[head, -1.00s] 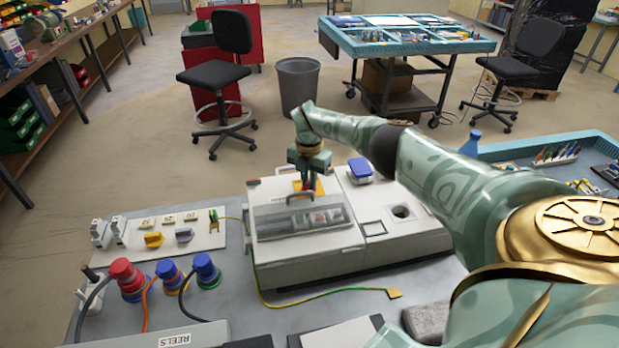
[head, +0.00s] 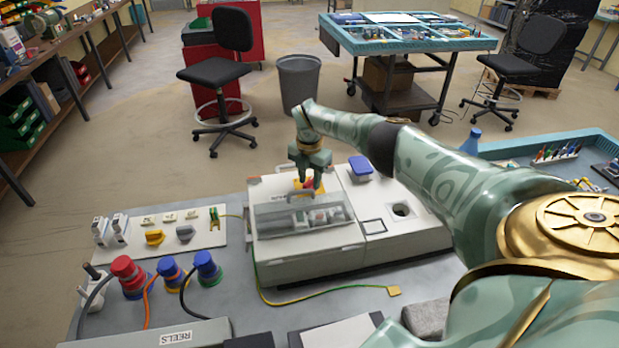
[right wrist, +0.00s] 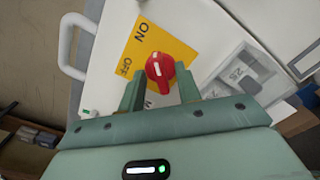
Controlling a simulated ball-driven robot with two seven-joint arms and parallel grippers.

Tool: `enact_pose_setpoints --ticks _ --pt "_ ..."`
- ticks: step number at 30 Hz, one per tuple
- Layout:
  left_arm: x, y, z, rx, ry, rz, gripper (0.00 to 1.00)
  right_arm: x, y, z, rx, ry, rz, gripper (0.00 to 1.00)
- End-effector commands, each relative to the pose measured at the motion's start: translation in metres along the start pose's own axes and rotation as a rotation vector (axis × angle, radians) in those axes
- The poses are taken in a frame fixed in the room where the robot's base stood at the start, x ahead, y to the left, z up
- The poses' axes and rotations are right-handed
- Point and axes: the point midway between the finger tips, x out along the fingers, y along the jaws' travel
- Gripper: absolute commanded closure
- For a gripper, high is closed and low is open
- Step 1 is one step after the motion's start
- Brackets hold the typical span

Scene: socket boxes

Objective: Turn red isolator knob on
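The red isolator knob (right wrist: 160,68) sits on a yellow plate (right wrist: 150,48) marked ON and OFF in the right wrist view. A short white mark shows on the knob; which label it points to is hard to tell. My right gripper (right wrist: 159,88) is open, its two fingers apart on either side of the knob's lower part. Whether they touch it I cannot tell. In the head view my right gripper (head: 309,184) points down over the back of the white box (head: 310,262), largely hiding the knob. My left gripper is not in view.
A clear cover (head: 290,218) with a grey handle lies just in front of the knob. A blue-lidded socket (head: 360,168) is to its right. A panel (head: 205,233) with yellow and grey knobs and several plugs stand to the left. A green-yellow cable (head: 330,291) crosses the front.

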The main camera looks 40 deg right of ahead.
Motion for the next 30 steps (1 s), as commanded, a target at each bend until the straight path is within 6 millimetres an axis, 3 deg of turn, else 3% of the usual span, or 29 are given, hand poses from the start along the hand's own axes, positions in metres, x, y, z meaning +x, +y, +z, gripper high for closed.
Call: enact_pose_setpoints --ticks 5,8,21,25,30 --pt "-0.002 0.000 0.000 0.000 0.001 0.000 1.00 -0.004 0.000 0.000 -0.001 0.000 0.000 0.66" --pt "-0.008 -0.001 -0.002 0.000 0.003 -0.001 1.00 -0.018 0.000 0.000 0.000 0.000 0.002 0.66" --pt "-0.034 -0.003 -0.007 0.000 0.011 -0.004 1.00 -0.128 0.001 0.001 -0.001 -0.001 0.003 0.66" --pt "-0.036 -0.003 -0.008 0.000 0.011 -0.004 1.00 -0.150 0.001 0.000 0.000 -0.001 0.001 0.66" --pt "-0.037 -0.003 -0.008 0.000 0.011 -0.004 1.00 -0.162 0.000 0.001 0.000 0.000 0.000 0.66"
